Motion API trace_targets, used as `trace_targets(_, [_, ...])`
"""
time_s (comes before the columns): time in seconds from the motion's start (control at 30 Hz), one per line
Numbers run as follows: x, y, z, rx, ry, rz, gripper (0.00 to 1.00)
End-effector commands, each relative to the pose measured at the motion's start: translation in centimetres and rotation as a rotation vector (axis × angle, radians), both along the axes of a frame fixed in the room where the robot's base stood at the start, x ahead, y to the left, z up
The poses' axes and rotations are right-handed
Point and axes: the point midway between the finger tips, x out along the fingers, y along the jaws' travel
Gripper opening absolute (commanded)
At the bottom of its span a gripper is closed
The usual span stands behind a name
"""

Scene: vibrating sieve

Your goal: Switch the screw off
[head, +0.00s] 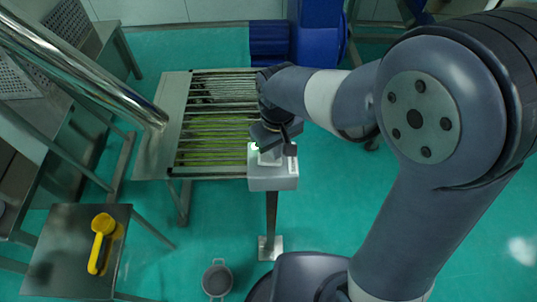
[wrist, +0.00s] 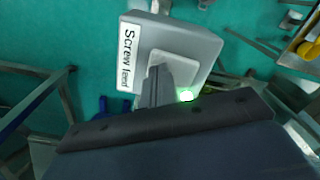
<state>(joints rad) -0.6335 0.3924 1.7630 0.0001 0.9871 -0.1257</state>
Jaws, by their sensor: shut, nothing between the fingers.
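The screw control box (head: 273,182) is a pale grey box on a post, in front of the slatted sieve table. In the wrist view the box (wrist: 206,47) carries a label reading "Screw feed" (wrist: 129,55) and a light grey panel (wrist: 180,45). A green light (wrist: 187,95) glows beside my fingers; it also shows in the head view (head: 254,147). My gripper (head: 268,147) is over the top of the box, its fingers (wrist: 158,72) shut and empty against the panel area. I cannot tell whether they touch it. Any switch on the panel is hidden behind the fingers.
The slatted sieve table (head: 218,122) stands just behind the box. A shiny metal tube (head: 85,72) slopes down at its left. A grey pot (head: 217,279) is on the floor.

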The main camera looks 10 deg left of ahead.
Motion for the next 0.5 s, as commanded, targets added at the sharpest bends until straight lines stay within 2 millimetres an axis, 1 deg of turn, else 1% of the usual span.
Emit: trace_targets(0.5, [0.0, 0.0, 4.3, 0.001, -0.001, 0.0, 0.0])
